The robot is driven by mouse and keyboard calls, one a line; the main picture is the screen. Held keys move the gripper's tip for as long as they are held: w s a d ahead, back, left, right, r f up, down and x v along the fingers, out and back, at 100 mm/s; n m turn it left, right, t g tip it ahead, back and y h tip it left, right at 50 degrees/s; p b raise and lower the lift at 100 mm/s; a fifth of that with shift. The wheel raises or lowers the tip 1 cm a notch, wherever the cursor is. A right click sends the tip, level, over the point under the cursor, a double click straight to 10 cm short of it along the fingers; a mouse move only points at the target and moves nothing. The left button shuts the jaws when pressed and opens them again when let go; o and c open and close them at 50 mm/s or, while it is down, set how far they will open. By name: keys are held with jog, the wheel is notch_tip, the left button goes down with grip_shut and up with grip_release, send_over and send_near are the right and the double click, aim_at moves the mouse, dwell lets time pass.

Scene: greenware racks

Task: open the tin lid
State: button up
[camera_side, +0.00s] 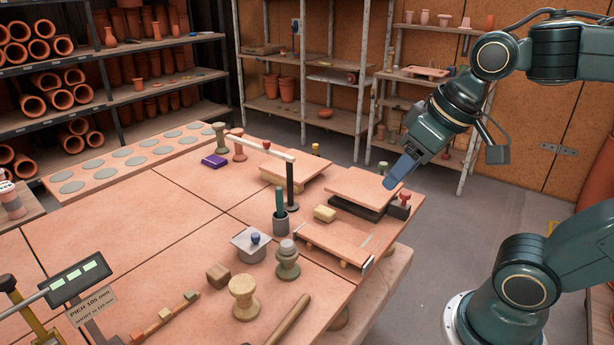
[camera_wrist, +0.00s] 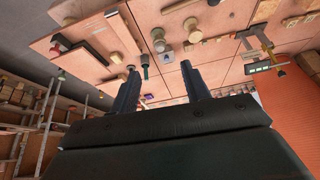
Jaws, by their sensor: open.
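A grey square tin (camera_side: 246,254) stands on the terracotta-coloured table, left of the table's raised right part. Its flat lid (camera_side: 245,237) lies on top and carries a small dark blue knob (camera_side: 255,238). The tin also shows small in the wrist view (camera_wrist: 166,58), between and beyond my fingertips. My gripper (camera_side: 392,184) is in the air above the table's right edge, well to the right of the tin and apart from it. In the wrist view my gripper (camera_wrist: 160,68) has its two dark fingers spread with nothing between them.
A grey-topped spool (camera_side: 287,260) stands close to the tin. Stacked boards (camera_side: 365,185) lie below my gripper. The table's left middle is clear.

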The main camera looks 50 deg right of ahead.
jog(key=w+r+m+g, duration=0.1)
jog(key=w+r+m, duration=0.1)
jog(key=w, duration=0.9)
jog(key=m+g, duration=0.4)
jog(key=m, duration=0.2)
send_over(255, 235)
notch_tip(255, 235, down, 22)
jog(key=shift+f, duration=0.1)
jog(key=shift+f, duration=0.1)
jog(key=shift+f, duration=6.8)
grip_shut()
